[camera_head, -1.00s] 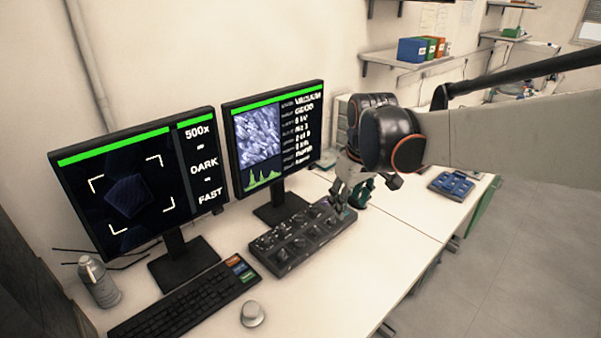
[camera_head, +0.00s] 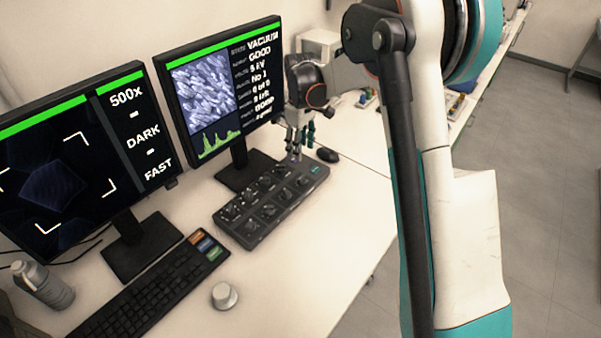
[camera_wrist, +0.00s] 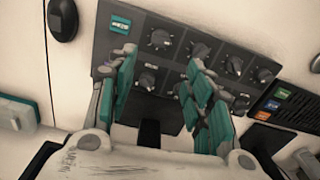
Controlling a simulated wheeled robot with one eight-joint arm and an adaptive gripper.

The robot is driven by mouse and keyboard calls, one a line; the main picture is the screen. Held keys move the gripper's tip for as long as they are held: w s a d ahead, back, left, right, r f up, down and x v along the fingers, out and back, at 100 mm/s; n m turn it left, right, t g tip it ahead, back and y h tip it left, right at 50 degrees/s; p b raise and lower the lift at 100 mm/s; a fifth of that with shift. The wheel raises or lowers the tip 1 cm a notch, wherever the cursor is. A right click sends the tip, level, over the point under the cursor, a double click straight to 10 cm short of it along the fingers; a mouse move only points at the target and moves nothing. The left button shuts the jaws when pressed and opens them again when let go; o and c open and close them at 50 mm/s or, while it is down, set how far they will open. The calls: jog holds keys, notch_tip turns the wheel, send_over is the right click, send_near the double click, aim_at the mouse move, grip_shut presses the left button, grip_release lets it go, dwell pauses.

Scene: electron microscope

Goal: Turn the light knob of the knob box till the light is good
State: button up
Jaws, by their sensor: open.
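The dark knob box (camera_head: 292,204) lies on the desk in front of the monitors, with several round knobs in two rows. In the wrist view the knob box (camera_wrist: 216,42) fills the upper middle, with a small teal label at one end. My gripper (camera_head: 297,156) is over the far right end of the box, pointing down. In the wrist view my gripper (camera_wrist: 163,72) is open, its teal fingers apart with one knob (camera_wrist: 147,80) visible between them. I cannot tell whether they touch it. The left monitor (camera_head: 80,165) reads "500x", "DARK" and "FAST" beside a very dim picture.
The right monitor (camera_head: 218,90) shows a bright grey picture and text. A keyboard (camera_head: 150,290), a round knob-like puck (camera_head: 224,296) and a bottle (camera_head: 43,286) are at the left. A black mouse (camera_head: 327,155) lies beyond the box. The desk front is clear.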

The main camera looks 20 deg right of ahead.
aim_at(302, 180)
notch_tip(302, 180, down, 12)
jog(key=b, duration=0.4)
jog(key=shift+f, duration=0.25)
jog(key=c, duration=1)
